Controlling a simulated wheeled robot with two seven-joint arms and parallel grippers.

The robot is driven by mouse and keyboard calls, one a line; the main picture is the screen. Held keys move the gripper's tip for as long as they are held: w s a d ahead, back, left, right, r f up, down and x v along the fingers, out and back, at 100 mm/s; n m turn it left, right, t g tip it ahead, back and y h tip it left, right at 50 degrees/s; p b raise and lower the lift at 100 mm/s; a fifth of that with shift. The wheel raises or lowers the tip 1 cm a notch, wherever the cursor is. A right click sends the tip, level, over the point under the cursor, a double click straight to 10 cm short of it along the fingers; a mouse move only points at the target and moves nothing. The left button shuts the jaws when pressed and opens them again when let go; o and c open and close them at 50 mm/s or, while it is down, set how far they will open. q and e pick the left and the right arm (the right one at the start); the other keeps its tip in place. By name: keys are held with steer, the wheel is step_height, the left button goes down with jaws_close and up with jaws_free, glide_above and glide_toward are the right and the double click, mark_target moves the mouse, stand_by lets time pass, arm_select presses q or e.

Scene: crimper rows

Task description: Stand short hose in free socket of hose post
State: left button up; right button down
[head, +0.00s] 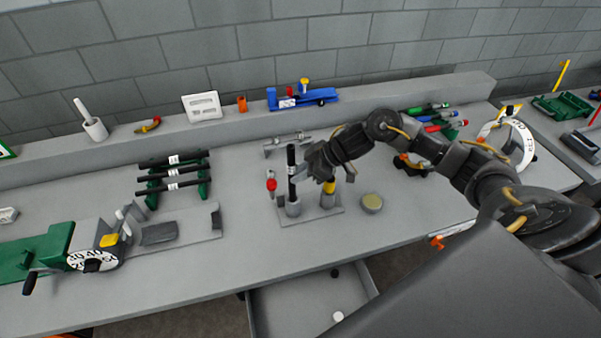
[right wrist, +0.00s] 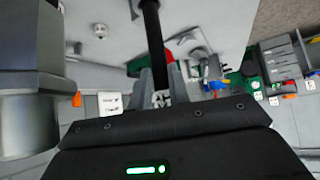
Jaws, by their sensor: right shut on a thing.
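A black hose with a white label (head: 292,162) stands upright at the left socket (head: 293,208) of the grey hose post (head: 312,213) in the head view. Its lower end meets the socket collar; I cannot tell how deep it sits. My right gripper (head: 300,172) comes from the right and is shut on this hose. The right wrist view shows the hose (right wrist: 154,40) between the fingers, its label close to the palm. A yellow-banded piece (head: 329,186) stands in the right socket, its top hidden by my gripper. My left gripper is not in view.
A rack of black hoses (head: 174,174) and a green crimper (head: 60,250) are farther left. An open drawer (head: 285,312) juts out below the bench.

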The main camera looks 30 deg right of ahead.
steer(key=shift+p, duration=0.3)
steer(key=shift+f+b, duration=0.45)
steer(key=shift+f, duration=0.25)
steer(key=shift+r, duration=0.1)
stand_by(0.3)
steer(key=shift+r+p, duration=0.3)
steer(key=shift+p, duration=0.4)
stand_by(0.3)
steer(key=shift+p, duration=0.35)
steer(key=shift+p, duration=0.5)
stand_by(0.9)
